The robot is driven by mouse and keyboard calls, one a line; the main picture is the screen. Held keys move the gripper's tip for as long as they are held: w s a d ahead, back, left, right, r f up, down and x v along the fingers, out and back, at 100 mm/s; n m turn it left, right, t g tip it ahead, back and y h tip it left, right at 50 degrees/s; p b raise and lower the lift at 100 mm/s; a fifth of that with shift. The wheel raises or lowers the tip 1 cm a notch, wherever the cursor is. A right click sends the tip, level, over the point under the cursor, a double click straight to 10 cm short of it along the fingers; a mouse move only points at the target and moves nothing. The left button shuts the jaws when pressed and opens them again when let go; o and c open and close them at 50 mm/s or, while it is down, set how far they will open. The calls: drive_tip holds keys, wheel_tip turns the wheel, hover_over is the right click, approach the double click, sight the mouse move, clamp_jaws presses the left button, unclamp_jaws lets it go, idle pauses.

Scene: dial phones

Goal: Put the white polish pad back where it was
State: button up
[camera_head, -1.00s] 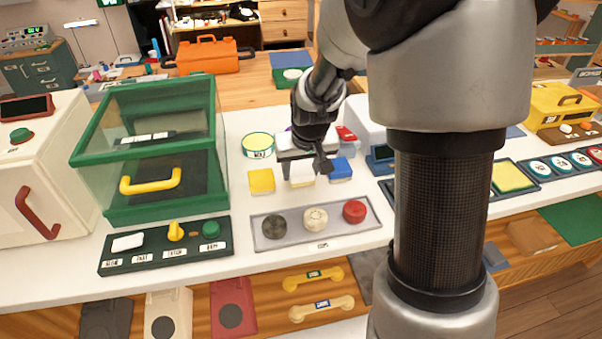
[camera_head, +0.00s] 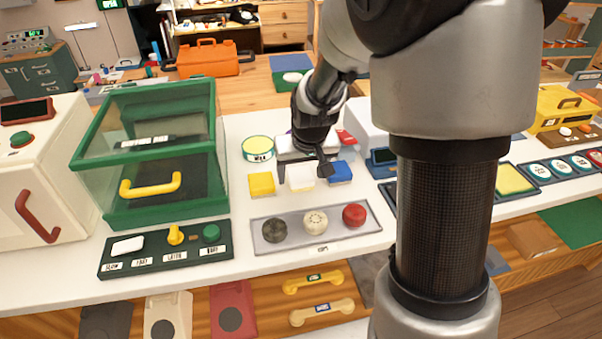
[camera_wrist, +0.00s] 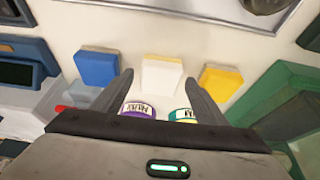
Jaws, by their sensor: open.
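The white polish pad (camera_head: 301,178), a square block with a pale yellowish edge, lies on the white counter between a yellow pad (camera_head: 261,184) and a blue pad (camera_head: 339,172). It also shows in the wrist view (camera_wrist: 161,74). My gripper (camera_head: 303,172) is open over the white pad. In the wrist view my fingertips (camera_wrist: 159,78) stand on either side of the pad, with a gap showing at each side. I cannot tell how far the tips are above the counter.
A grey tray (camera_head: 290,244) with dark, cream and red round pieces lies in front. A green glass case (camera_head: 150,145) and a labelled control panel (camera_head: 165,260) stand left. A wax tin (camera_head: 258,148) is behind the yellow pad. Two labelled tins (camera_wrist: 138,108) (camera_wrist: 182,115) show beneath my gripper.

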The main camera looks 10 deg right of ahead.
drive_tip(key=p+v, duration=0.2)
drive_tip(key=v, duration=1)
drive_tip(key=s+r, duration=0.4)
drive_tip(key=s, duration=0.5)
drive_tip(key=s+r+t, duration=0.1)
drive_tip(key=s+r, duration=0.3)
drive_tip(key=s, duration=0.6)
drive_tip(key=shift+r, duration=0.25)
drive_tip(key=shift+s, duration=0.1)
